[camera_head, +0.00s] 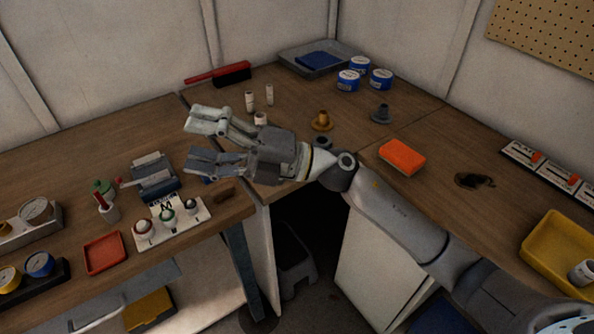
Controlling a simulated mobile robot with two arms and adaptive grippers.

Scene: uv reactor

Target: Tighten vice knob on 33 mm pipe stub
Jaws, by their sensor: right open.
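A grey-blue vice (153,180) stands on the left workbench, left of my right gripper. A small red tip shows at its left side; I cannot tell whether that is the vice knob. I cannot make out a pipe stub in the vice. Small pale cylinders (250,102) stand on the bench behind my right gripper; I cannot tell whether one is the 33 mm stub. My right gripper (192,142) is open and empty, its fingers pointing left, above the bench and apart from the vice as seen. My left gripper is not in view.
A white board with several knobs (153,243), a red tray (104,253) and gauges (36,211) stand around the vice. Brass (322,121) and grey fittings, an orange sponge (402,156) and blue-white tins (348,80) stand farther right.

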